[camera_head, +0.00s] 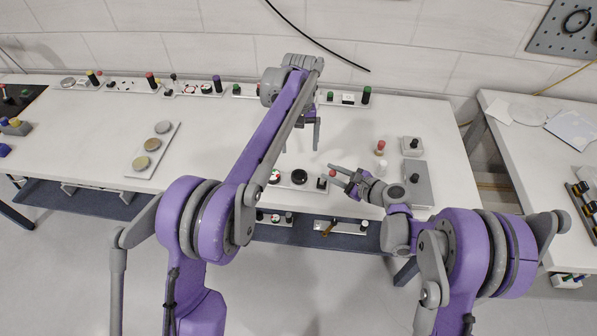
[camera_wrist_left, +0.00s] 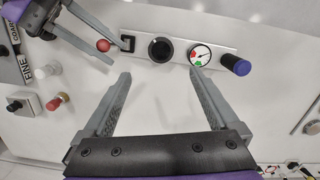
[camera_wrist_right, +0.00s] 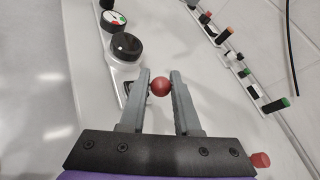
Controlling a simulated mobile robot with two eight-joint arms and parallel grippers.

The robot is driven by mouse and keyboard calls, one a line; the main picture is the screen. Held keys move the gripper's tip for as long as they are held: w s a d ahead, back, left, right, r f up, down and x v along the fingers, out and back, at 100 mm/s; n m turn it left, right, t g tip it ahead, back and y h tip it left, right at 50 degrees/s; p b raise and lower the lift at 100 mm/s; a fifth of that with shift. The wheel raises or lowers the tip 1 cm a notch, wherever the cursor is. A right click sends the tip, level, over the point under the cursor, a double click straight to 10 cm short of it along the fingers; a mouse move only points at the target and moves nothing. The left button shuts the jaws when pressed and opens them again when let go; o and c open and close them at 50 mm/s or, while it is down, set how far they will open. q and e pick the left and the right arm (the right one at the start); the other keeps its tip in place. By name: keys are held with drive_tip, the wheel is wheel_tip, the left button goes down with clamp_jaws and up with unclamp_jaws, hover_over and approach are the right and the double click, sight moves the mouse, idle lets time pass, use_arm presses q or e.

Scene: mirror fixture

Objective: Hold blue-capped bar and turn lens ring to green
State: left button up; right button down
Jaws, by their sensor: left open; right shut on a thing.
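A light metal bar (camera_wrist_left: 180,49) carries a round dial (camera_wrist_left: 200,54) with red and green patches, a black knurled ring (camera_wrist_left: 160,49) and a black square bracket (camera_wrist_left: 127,42). Its blue cap (camera_wrist_left: 241,67) is at the dial end; my left arm hides that end in the head view. My right gripper (camera_head: 334,175) is shut on a red ball (camera_wrist_right: 161,87) beside the bracket end. My left gripper (camera_wrist_left: 160,76) is open and empty, hanging above the table, apart from the bar. The dial needle is too small to read surely.
A red-topped white peg (camera_head: 380,148) and a grey box with a black knob (camera_head: 411,146) stand right of the bar. A plate with round pads (camera_head: 152,150) lies at left. Several small fixtures line the back edge. Table (camera_head: 215,125) between is mostly clear.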

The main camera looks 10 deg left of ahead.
sight(299, 176)
use_arm(q)
drive_tip(key=shift+t, duration=0.6)
drive_tip(key=f, duration=0.3)
drive_tip(key=s+f, duration=0.1)
drive_tip(key=f, duration=0.7)
drive_tip(key=shift+s+f, duration=0.1)
drive_tip(key=shift+s, duration=0.25)
drive_tip(key=c, duration=1.4)
drive_tip(key=shift+m, duration=0.3)
drive_tip(key=m, duration=0.4)
drive_tip(key=shift+m, duration=2.6)
